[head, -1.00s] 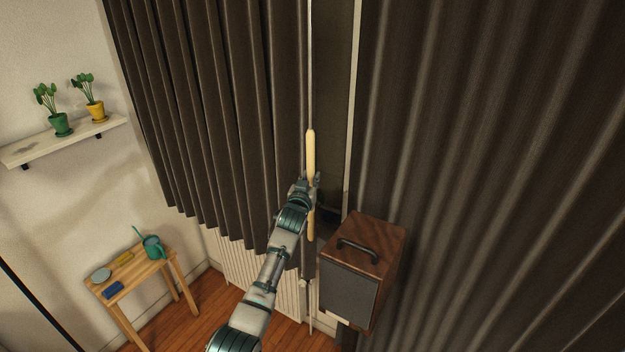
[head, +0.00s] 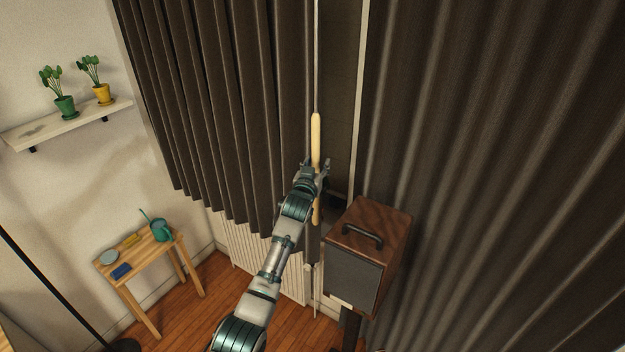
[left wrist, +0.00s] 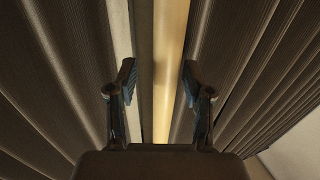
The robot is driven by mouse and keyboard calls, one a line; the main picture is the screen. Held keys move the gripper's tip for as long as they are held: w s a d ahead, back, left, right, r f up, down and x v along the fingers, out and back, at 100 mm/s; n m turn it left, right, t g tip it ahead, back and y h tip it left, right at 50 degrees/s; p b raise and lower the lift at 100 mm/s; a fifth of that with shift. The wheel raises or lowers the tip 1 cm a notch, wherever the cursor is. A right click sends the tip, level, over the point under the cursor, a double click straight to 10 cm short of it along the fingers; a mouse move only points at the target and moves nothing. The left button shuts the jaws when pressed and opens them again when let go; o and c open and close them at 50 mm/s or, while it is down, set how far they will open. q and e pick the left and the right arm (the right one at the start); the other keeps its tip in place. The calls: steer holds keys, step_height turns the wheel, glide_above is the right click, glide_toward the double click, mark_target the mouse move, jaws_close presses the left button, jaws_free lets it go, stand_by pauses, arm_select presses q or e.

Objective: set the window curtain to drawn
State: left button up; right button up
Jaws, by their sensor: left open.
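The dark brown window curtain hangs in two parts, a left panel (head: 215,100) and a wide right panel (head: 490,150), with a narrow dark gap between them. A pale wooden draw rod (head: 316,135) hangs upright at the left panel's inner edge. My left gripper (head: 318,166) is at the rod's middle, its fingers apart. In the left wrist view the rod (left wrist: 168,60) runs between the two open fingers (left wrist: 160,80), with space on both sides. My right gripper is in neither view.
A wooden speaker box (head: 368,240) with a top handle stands close right of my left gripper. A radiator (head: 262,262) is below the left panel. A small table (head: 150,262) with a watering can (head: 161,230) and a shelf (head: 75,124) with potted plants are at left.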

arm_select(q)
steer(key=v, duration=1)
steer(key=shift+s, duration=0.35)
steer(key=shift+r, duration=0.1)
